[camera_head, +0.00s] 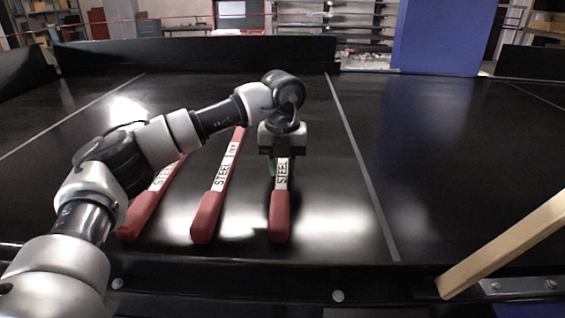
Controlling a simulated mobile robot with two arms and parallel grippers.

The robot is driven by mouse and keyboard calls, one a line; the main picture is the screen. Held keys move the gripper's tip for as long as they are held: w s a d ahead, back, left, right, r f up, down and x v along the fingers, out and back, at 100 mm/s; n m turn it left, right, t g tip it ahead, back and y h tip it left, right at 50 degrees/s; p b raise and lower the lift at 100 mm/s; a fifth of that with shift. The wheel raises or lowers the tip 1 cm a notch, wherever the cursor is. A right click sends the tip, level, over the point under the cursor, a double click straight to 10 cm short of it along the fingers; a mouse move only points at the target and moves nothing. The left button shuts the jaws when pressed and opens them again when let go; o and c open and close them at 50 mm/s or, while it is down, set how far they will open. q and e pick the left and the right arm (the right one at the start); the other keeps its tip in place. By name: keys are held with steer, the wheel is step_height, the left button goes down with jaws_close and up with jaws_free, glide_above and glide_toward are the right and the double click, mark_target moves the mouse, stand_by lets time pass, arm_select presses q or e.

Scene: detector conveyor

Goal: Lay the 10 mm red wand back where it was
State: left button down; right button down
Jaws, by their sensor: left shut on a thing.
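Three red wands with white "STEEL" labels show on the black belt in the head view. The right wand (280,212) points toward me, with its thick red handle at the near end. My left gripper (281,160) reaches down over its far part and is shut on it. I cannot tell whether this wand touches the belt. The middle wand (209,212) lies slightly slanted to its left. The left wand (143,210) lies more slanted, partly hidden by my left arm. The size marks are too small to read surely. My right gripper is not in view.
The black conveyor belt (300,225) has grey lines, one (362,170) right of the wands. The belt is clear to the right of that line. A wooden bar (505,245) slants up at the right front. A blue pillar (445,38) stands behind.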

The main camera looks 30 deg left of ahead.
mark_target(283, 169)
arm_select(q)
steer(key=shift+d, duration=0.1)
steer(key=c, duration=0.9)
jaws_free()
steer(key=shift+f, duration=0.1)
step_height(283, 169, up, 12)
steer(key=shift+r+b, duration=0.15)
steer(key=shift+b, duration=0.45)
